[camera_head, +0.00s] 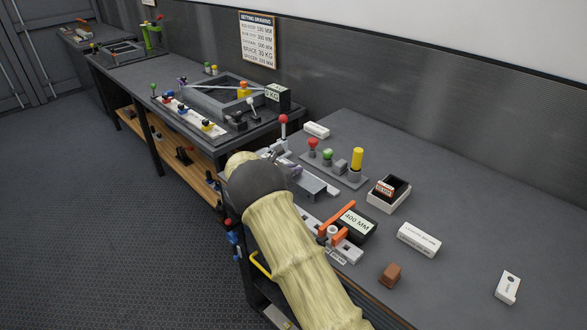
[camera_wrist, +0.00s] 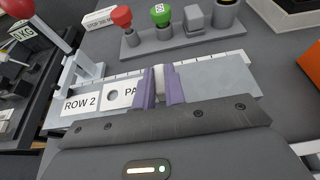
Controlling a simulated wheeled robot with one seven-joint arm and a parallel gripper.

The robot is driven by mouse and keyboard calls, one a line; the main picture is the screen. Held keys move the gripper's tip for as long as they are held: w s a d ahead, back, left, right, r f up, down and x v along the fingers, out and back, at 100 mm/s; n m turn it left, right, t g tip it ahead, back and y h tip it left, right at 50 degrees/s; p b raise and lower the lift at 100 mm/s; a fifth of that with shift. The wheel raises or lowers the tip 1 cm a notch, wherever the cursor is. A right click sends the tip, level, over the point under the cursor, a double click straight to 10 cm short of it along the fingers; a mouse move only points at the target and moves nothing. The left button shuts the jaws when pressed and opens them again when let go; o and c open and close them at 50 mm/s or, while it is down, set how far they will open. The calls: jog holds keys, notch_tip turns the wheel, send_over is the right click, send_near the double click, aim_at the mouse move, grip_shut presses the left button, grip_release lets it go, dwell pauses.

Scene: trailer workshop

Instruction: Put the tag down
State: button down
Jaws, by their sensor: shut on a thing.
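A white tag (camera_wrist: 118,97) with a dark round hole and lettering beginning "PA" shows in the wrist view. My gripper (camera_wrist: 160,86) has two purple fingers closed on its white right part, and they hide the rest of the lettering. The tag is low over or on a grey metal bar with a scale (camera_wrist: 215,78), beside a label reading "ROW 2" (camera_wrist: 80,104); I cannot tell whether it touches the bar. In the head view my gripper (camera_head: 290,168) is at the bench's front edge, largely behind my arm, and the tag is not discernible.
A panel with red, green, grey and yellow knobs (camera_head: 330,172) stands just behind. A red-knobbed lever (camera_head: 283,120) is close by. A black "400 MM" block (camera_head: 357,224), a small open box (camera_head: 380,206) and white labelled boxes (camera_head: 419,240) lie to the right. The back right bench is clear.

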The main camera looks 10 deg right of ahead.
jog(key=shift+f, duration=0.15)
jog(key=c, duration=1.5)
grip_release()
jog(key=shift+o, duration=0.2)
jog(key=shift+r, duration=0.3)
jog(key=shift+s+a, duration=0.1)
jog(key=shift+a, duration=0.2)
jog(key=b+v, duration=0.2)
jog(key=v, duration=0.9)
jog(key=shift+s+a, duration=0.15)
jog(key=shift+s, duration=0.05)
